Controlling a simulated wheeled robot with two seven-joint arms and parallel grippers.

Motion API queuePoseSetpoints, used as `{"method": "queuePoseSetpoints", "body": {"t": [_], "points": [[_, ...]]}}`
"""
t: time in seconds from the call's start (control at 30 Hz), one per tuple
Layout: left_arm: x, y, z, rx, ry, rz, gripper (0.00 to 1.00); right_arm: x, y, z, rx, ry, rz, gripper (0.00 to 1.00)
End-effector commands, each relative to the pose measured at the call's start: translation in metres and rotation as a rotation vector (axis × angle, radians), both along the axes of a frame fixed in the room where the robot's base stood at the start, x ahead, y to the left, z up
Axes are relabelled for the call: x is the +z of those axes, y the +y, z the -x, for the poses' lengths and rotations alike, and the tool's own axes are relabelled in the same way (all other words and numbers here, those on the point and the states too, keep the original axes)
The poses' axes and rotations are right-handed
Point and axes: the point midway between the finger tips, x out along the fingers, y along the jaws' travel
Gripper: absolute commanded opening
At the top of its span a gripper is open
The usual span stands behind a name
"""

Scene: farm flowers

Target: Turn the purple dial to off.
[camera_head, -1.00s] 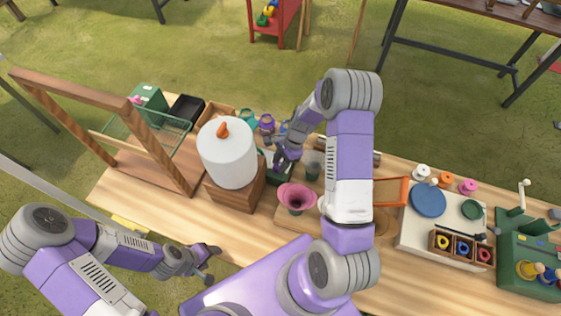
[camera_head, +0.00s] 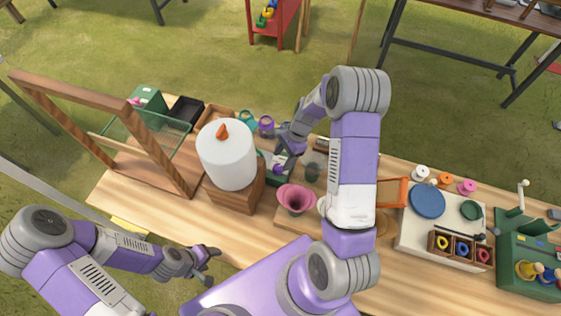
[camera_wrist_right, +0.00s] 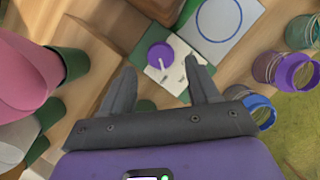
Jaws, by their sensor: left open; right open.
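The purple dial (camera_wrist_right: 160,54) sits on a white panel (camera_wrist_right: 181,65) with a green base, with a pale pointer line running toward its lower edge in the right wrist view. It also shows as a small purple spot in the head view (camera_head: 278,169). My right gripper (camera_wrist_right: 160,66) is open, with its fingers on either side of the dial in that view; whether they touch it I cannot tell. In the head view, the right gripper (camera_head: 283,163) is just above the panel. My left gripper (camera_head: 212,266) is open and empty by the table's front edge.
A white cylinder with an orange top (camera_head: 227,155) stands on a wooden block (camera_head: 236,193) left of the panel. A pink funnel-shaped vessel (camera_head: 296,198) is in front. Purple and teal rings (camera_head: 266,125) lie behind. A wooden frame (camera_head: 150,140) stands at left.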

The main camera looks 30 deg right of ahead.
Motion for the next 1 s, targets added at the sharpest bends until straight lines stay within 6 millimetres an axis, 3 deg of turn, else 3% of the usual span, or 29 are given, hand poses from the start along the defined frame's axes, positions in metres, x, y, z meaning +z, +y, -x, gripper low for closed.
{"method": "queuePoseSetpoints", "body": {"t": [0.1,0.23,0.87,1.0], "points": [[0.001,0.0,0.0,0.0,0.0,0.0,0.61,0.019,-0.008,-0.001,0.0,-0.003,0.001,0.61],[0.002,0.0,0.0,0.0,0.0,0.0,0.61,0.031,-0.012,0.0,0.0,-0.001,0.0,0.61],[0.003,0.0,0.0,0.0,0.0,0.0,0.61,0.035,-0.014,0.001,0.0,0.0,0.0,0.61],[0.02,0.0,0.0,0.0,0.0,0.0,0.61,0.052,-0.014,0.001,0.0,0.0,0.0,0.61]]}}
